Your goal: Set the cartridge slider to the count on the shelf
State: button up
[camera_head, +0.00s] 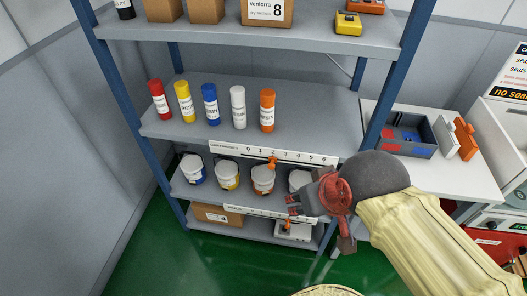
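The cartridge scale (300,157) is a white numbered strip on the front edge of the middle shelf. Its orange slider (272,162) stands at about the 2. Several upright cartridges stand in a row on that shelf: red (159,100), yellow (184,102), blue (210,104), white (238,107) and orange (267,110). My gripper (320,224) is at lower right of the scale, in front of the lower shelves, and apart from the slider. Its fingers look spread, with nothing between them. It hides part of the lower strip's right end.
White tubs (228,176) stand on the shelf below, above a second numbered strip (268,212) with its own orange slider (288,225). A cardboard box (215,215) sits on the bottom shelf. A blue rack post (395,75) and a side table (465,180) are on the right.

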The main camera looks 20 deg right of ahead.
aim_at(271, 166)
jog(key=k+j, duration=0.1)
jog(key=j, duration=0.25)
jog(key=k+j, duration=0.15)
jog(key=j, duration=0.25)
jog(key=k+j+u, duration=0.1)
jog(key=j, duration=0.25)
jog(key=k+j, duration=0.1)
jog(key=j, duration=0.25)
jog(key=k+j, duration=0.1)
jog(key=j, duration=0.3)
jog(key=u, duration=0.05)
